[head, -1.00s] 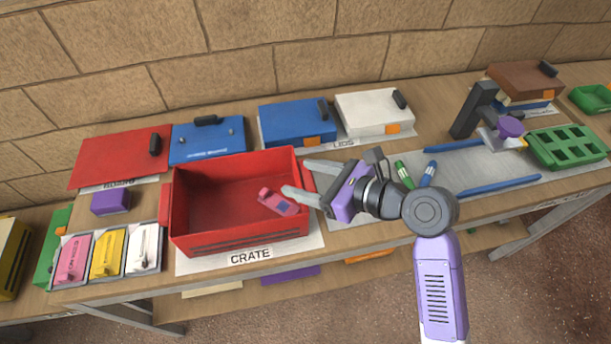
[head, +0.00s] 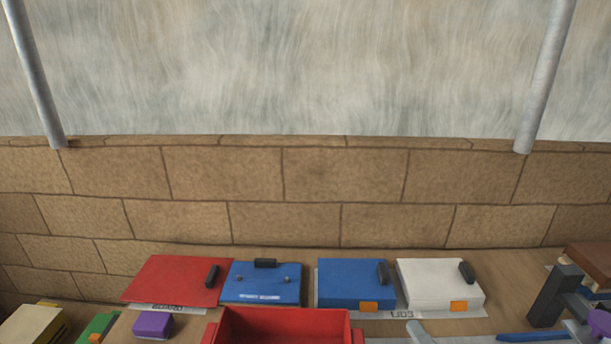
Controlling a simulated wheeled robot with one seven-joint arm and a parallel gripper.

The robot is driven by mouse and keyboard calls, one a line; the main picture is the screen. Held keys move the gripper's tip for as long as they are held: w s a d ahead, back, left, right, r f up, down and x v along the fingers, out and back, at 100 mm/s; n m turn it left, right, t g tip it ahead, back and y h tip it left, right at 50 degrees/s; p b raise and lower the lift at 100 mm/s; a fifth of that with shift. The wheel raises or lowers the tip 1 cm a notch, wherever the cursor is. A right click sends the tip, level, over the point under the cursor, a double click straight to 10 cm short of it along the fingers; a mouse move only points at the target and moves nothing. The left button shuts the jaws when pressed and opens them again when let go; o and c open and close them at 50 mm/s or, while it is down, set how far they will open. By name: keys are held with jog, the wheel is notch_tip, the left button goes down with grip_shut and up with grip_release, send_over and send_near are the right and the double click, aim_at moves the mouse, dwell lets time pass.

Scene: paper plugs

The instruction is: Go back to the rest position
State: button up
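Only a grey piece of my gripper (head: 420,332), probably a finger, shows at the bottom edge of the head view, right of the red crate (head: 283,325). The rest of my gripper and arm is below the picture. Whether the fingers are apart or together is hidden. Only the back rim and upper inside of the crate show. Its floor and anything lying in it are out of view.
Along the back of the bench lie a red lid (head: 175,280), a blue board (head: 258,290), a blue lid (head: 350,283) and a white lid (head: 435,283). A purple block (head: 152,325) is at left. A dark stand (head: 553,297) is at right. A stone wall (head: 290,190) rises behind.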

jog(key=s+f+n+h, duration=0.1)
jog(key=s+n, duration=0.6)
jog(key=s, duration=0.9)
jog(key=s+f+n+g+h, duration=0.1)
jog(key=s+n, duration=0.7)
jog(key=s, duration=0.8)
jog(key=shift+s+d+h, duration=0.2)
jog(key=shift+d+h, duration=0.15)
jog(key=shift+h, duration=0.05)
